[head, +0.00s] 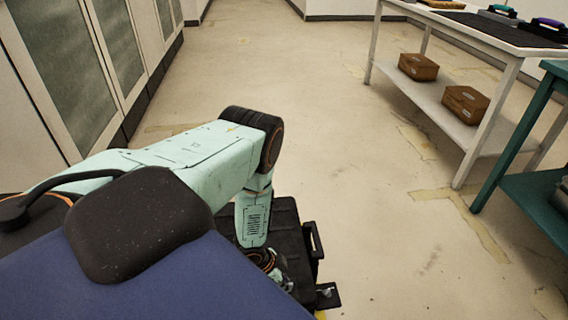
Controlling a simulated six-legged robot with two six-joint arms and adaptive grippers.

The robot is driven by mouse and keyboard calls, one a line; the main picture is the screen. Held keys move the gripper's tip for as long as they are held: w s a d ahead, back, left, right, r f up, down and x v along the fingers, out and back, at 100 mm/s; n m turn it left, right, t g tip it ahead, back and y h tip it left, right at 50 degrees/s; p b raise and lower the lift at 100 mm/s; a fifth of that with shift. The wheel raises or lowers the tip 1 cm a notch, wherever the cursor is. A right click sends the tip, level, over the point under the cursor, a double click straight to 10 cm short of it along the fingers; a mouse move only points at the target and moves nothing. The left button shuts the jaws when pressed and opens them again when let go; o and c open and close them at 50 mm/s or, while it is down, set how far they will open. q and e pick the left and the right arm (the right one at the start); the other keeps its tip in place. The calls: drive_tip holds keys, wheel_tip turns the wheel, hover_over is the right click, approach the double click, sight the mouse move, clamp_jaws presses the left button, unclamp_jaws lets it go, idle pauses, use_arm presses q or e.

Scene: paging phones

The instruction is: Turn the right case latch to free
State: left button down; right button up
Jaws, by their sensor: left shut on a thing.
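The gripper is low in the picture and partly hidden by my own arm and body. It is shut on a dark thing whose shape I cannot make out. A black boxy shape with a handle-like bracket (315,240) shows beside the wrist; I cannot tell whether it is a case. No case latch can be made out. My right gripper is not in view.
A white table (519,58) at the upper right bears a dark mat and several small coloured items. Two brown boxes (418,67) (465,104) lie on its lower shelf. A teal table (528,116) stands at the right edge. Cabinets (70,80) line the left. The floor between is clear.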

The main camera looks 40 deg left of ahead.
use_arm(q)
drive_tip(key=shift+m, duration=0.4)
drive_tip(key=c, duration=1.4)
unclamp_jaws()
drive_tip(key=shift+o, duration=0.2)
drive_tip(key=v, duration=1.2)
drive_tip(key=shift+a, duration=0.1)
